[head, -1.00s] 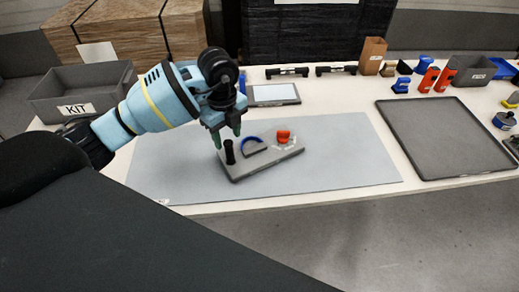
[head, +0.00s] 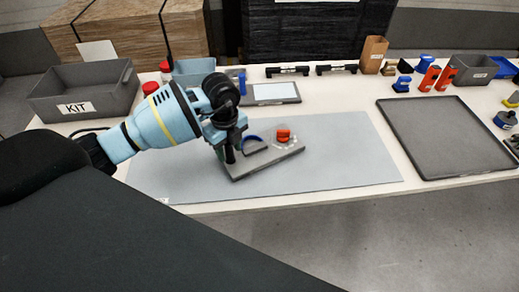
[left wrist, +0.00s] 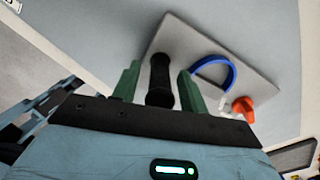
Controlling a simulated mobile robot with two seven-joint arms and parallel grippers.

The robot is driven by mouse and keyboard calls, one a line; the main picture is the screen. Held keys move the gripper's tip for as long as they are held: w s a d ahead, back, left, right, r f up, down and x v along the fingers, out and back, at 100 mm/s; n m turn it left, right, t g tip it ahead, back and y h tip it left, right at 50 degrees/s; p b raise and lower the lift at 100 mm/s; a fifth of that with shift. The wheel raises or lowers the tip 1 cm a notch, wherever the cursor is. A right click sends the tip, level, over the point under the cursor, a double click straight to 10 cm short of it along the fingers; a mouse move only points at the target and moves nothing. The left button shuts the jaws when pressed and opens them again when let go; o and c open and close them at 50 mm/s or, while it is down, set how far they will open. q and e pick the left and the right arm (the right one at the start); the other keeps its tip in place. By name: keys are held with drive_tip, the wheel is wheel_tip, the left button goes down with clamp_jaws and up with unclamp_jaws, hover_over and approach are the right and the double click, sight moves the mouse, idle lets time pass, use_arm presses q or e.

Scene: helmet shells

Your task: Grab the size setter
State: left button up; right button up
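The size setter appears to be the flat grey board (head: 262,163) lying on the mat. It has an upright black handle (left wrist: 160,75) near its left end, a blue arc (left wrist: 226,68) in the middle and a red knob (head: 283,135) at its far right. The board (left wrist: 188,42) and knob (left wrist: 243,108) also show in the left wrist view. My left gripper (head: 234,152) is low over the board's left end. In the left wrist view its green fingers (left wrist: 159,68) stand on either side of the handle, with narrow gaps visible. The handle's lower part is hidden. My right gripper is not in view.
The grey mat (head: 340,175) is otherwise clear. A grey KIT box (head: 85,107) stands at the left, with red-capped bottles and a light blue bin (head: 190,70) nearby. A flat panel (head: 275,93) lies behind the board. A dark tray (head: 445,135) lies at the right.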

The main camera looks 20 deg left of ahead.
use_arm(q)
clamp_jaws()
drive_tip(key=shift+r, duration=0.1)
